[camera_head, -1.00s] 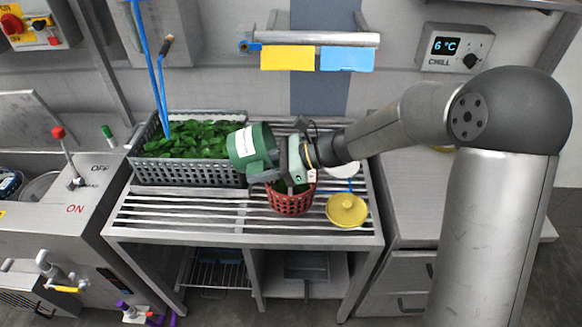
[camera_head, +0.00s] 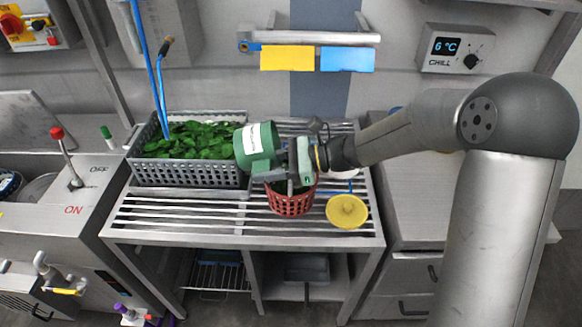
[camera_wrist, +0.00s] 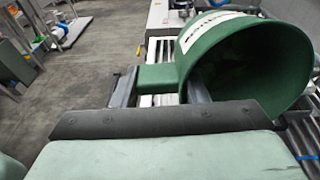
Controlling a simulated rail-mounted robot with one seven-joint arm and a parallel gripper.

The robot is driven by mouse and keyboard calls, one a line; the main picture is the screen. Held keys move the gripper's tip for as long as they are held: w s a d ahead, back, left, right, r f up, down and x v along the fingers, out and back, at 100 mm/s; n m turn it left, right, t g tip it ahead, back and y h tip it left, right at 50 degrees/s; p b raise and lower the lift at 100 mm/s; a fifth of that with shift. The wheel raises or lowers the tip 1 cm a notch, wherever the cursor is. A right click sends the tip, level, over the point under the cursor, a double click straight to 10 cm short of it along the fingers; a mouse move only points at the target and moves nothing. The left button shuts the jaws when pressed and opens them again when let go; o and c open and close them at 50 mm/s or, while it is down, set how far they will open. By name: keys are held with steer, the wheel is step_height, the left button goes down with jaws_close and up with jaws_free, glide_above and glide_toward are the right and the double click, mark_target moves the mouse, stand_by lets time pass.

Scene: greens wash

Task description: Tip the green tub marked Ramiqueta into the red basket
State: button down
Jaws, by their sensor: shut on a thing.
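The green tub (camera_head: 254,145) has a white label whose writing is too small to read in the head view. My gripper (camera_head: 282,168) is shut on the tub from its right side. The tub is held tilted above and to the left of the red basket (camera_head: 291,203), which stands on the slatted rack. The basket's upper part is partly hidden behind my gripper, and some green shows at its rim. In the wrist view the tub (camera_wrist: 245,70) lies on its side with its wide mouth toward the camera, and the inside I see looks empty.
A grey crate (camera_head: 190,174) full of green leaves stands left on the slatted rack (camera_head: 180,215). A yellow lid-like disc (camera_head: 346,211) lies right of the basket. A blue hose (camera_head: 160,85) hangs into the crate. Yellow and blue cloths (camera_head: 288,58) hang behind.

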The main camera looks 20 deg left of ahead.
steer(key=shift+w+d+r+y, duration=0.15)
steer(key=shift+d+y, duration=0.15)
steer(key=shift+d, duration=0.15)
steer(key=shift+w+d+r+g+y+b, duration=0.2)
steer(key=shift+d+g+y+b, duration=0.35)
steer(key=shift+y, duration=0.45)
stand_by(0.8)
steer(key=shift+w+d+r+g+y+b, duration=0.15)
steer(key=shift+d+y+b, duration=0.15)
steer(key=shift+y, duration=0.45)
steer(key=shift+w+d+r+g+y+b, duration=0.15)
steer(key=shift+d+y, duration=0.25)
steer(key=shift+y, duration=0.35)
stand_by(0.9)
